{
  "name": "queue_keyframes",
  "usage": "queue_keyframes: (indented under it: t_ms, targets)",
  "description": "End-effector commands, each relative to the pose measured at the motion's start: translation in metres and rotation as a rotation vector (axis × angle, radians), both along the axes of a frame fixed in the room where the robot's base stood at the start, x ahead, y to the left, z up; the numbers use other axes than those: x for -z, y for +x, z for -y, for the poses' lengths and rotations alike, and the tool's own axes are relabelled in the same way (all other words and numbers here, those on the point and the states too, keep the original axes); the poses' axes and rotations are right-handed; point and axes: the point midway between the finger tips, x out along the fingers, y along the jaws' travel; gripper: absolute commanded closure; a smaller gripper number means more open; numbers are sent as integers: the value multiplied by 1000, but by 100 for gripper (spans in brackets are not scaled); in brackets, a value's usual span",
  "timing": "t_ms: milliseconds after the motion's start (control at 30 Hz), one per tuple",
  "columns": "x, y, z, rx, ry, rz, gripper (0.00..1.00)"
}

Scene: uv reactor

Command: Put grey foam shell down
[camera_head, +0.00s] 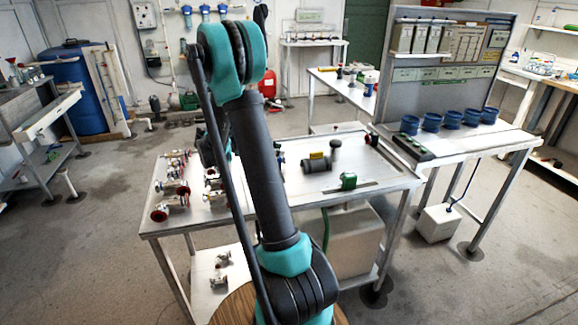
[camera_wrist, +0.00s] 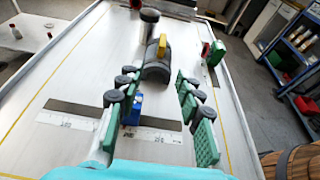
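A dark grey half-round shell (camera_wrist: 155,69), seemingly the foam shell, rests on the metal bench top in the wrist view, with a yellow piece on its top. It also shows in the head view (camera_head: 317,166), right of my arm. My gripper (camera_wrist: 156,77) is open, its green-padded fingers spread wide. The fingertips lie just on the near side of the shell, with visible gaps left and right. Nothing is gripped. In the head view my gripper is mostly hidden behind my arm.
A grey cylinder (camera_wrist: 149,24) stands just beyond the shell. A small blue block (camera_wrist: 132,109) shows between my fingers by a ruler strip (camera_wrist: 160,134). A green-and-red part (camera_wrist: 214,51) sits to the right. Several red-ended valve fittings (camera_head: 172,200) crowd the bench's left side.

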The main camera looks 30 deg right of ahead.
Motion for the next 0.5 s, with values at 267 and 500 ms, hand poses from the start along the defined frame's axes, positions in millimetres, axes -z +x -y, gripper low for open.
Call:
queue_keyframes:
  t_ms: [267, 500]
  targets:
    - [8, -10, 31, 19, -24, 1, 64]
    - [22, -21, 76, 19, -23, 0, 64]
